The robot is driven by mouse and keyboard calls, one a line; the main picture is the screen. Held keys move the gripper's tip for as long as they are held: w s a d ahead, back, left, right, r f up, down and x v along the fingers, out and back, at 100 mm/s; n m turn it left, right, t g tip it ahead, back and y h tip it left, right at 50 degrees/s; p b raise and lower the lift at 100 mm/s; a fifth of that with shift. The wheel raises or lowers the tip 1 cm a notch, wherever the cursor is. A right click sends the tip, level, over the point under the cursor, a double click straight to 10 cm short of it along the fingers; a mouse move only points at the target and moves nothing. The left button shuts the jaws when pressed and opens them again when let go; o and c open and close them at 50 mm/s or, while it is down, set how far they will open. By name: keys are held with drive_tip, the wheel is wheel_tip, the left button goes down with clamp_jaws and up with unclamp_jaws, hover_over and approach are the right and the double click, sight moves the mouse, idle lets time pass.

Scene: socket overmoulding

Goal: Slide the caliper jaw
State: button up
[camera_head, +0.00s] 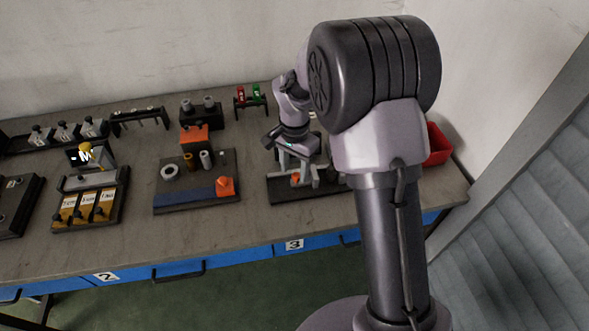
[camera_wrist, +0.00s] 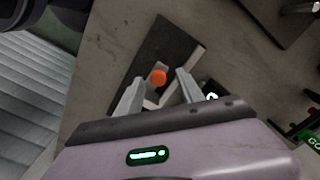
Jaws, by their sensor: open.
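A grey fixture with upright parts and an orange knob (camera_head: 295,178) stands on a dark base plate (camera_head: 283,196) at the right of the bench. It may be the caliper, but I cannot tell for certain. My gripper (camera_head: 296,160) is over this fixture and hides part of it. In the wrist view the orange knob (camera_wrist: 158,77) shows between the tips of my gripper (camera_wrist: 159,78). The fingers are spread apart with nothing held. A grey bar runs by the knob, on the dark plate (camera_wrist: 168,42). I cannot tell how far above the knob the fingers are.
Left of the fixture, a dark board (camera_head: 185,205) holds a blue strip with an orange block (camera_head: 225,187), a ring and cylinders. A red bin (camera_head: 437,145) stands at the right. Red and green parts (camera_head: 250,92) stand behind. Bare bench lies along the front edge.

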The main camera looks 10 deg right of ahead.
sight(295, 175)
wheel_tip(295, 175, up, 16)
drive_tip(key=p, duration=0.5)
drive_tip(key=shift+p, duration=0.3)
drive_tip(key=shift+r, duration=0.1)
drive_tip(key=s+r+n+t+y+b, duration=0.1)
drive_tip(key=s+r+n+t, duration=0.1)
drive_tip(key=s, duration=1.1)
drive_tip(key=s+r+n+t+y+b, duration=0.1)
drive_tip(key=s+r, duration=0.5)
drive_tip(key=s, duration=0.6)
drive_tip(key=a+n+t, duration=0.1)
drive_tip(key=t, duration=0.1)
drive_tip(key=shift+s+r+n+t, duration=0.25)
drive_tip(key=shift+s+n+t, duration=0.05)
drive_tip(key=shift+s+t, duration=0.1)
drive_tip(key=shift+d, duration=0.1)
